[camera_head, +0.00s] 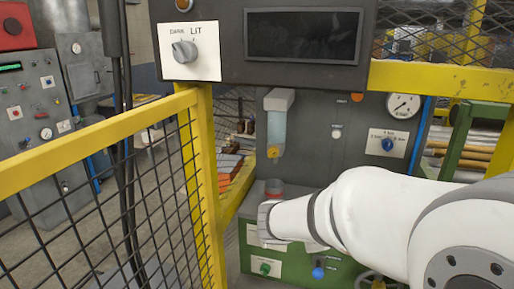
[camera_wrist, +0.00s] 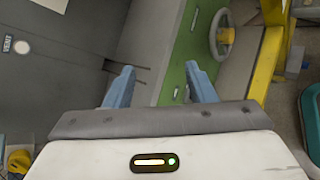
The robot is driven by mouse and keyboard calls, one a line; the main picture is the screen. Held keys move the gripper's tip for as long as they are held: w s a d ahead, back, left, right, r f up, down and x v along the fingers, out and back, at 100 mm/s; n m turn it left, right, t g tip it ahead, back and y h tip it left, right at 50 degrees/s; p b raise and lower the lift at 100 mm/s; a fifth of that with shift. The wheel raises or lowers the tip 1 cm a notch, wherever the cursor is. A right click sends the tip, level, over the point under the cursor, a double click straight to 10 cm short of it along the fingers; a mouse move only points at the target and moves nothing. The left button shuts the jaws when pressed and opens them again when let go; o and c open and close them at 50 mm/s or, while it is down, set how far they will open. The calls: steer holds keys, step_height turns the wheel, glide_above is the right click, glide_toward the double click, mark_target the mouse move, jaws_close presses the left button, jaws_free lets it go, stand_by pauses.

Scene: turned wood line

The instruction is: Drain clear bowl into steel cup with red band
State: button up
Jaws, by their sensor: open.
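The clear bowl (camera_head: 276,128) hangs under a grey block on the machine's dark panel in the head view. A yellow fitting (camera_head: 273,152) is at its lower end. The steel cup with red band (camera_head: 274,187) stands below it on the machine's ledge; its lower part is hidden by my white arm. My gripper (camera_wrist: 161,88) is open in the wrist view, with two blue fingers apart and nothing between them. In the head view my arm's end is just below the cup, and the fingers cannot be made out. Neither bowl nor cup can be made out in the wrist view.
A yellow mesh guard (camera_head: 190,140) stands left of the machine. A dial switch (camera_head: 184,52) is on the upper panel. A gauge (camera_head: 403,105) and a blue knob (camera_head: 388,145) are right of the bowl. A handwheel (camera_wrist: 223,33) shows beyond my fingers in the wrist view.

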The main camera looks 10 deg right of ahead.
steer(key=w+a+r+n+t+p, duration=0.2)
steer(key=w+a+r+n+t, duration=0.45)
steer(key=w+n, duration=0.3)
steer(key=n+t+y+p, duration=0.2)
steer(key=n+t+y, duration=0.2)
steer(key=n, duration=0.2)
glide_toward(272, 156)
steer(key=w, duration=0.2)
steer(key=x, duration=0.2)
steer(key=p+x, duration=0.1)
steer(key=x, duration=0.2)
steer(key=p+x, duration=0.1)
steer(key=x, duration=0.2)
steer(key=shift+s+d, duration=0.1)
steer(key=shift+d, duration=0.2)
steer(key=shift+f, duration=0.1)
steer(key=c, duration=1)
steer(key=shift+o, duration=0.2)
